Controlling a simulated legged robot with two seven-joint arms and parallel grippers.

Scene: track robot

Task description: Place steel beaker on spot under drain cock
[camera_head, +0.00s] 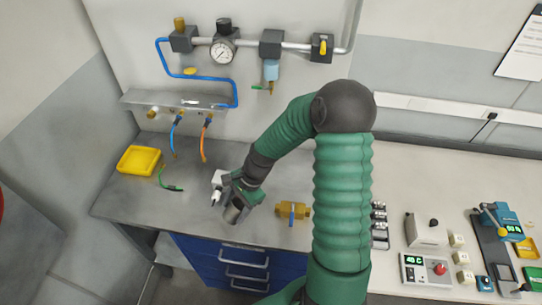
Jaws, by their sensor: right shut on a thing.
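My right arm comes in from the lower middle and reaches left over the grey workbench. My right gripper (228,195) is shut on the steel beaker (235,213), a small grey cylinder that looks tilted. I cannot tell whether the beaker touches the bench. The drain cock (269,88) is the small brass part below the blue filter bowl (271,70) on the wall pipe. The spot under it on the bench is not visible, with my arm partly over that area. My left gripper is not in view.
A yellow tray (139,160) and a green hose piece (171,187) lie on the bench at left. A brass valve (292,211) lies right of the beaker. Blue and orange hoses hang from the wall shelf (175,100). Devices, including a control box (425,270), fill the right bench.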

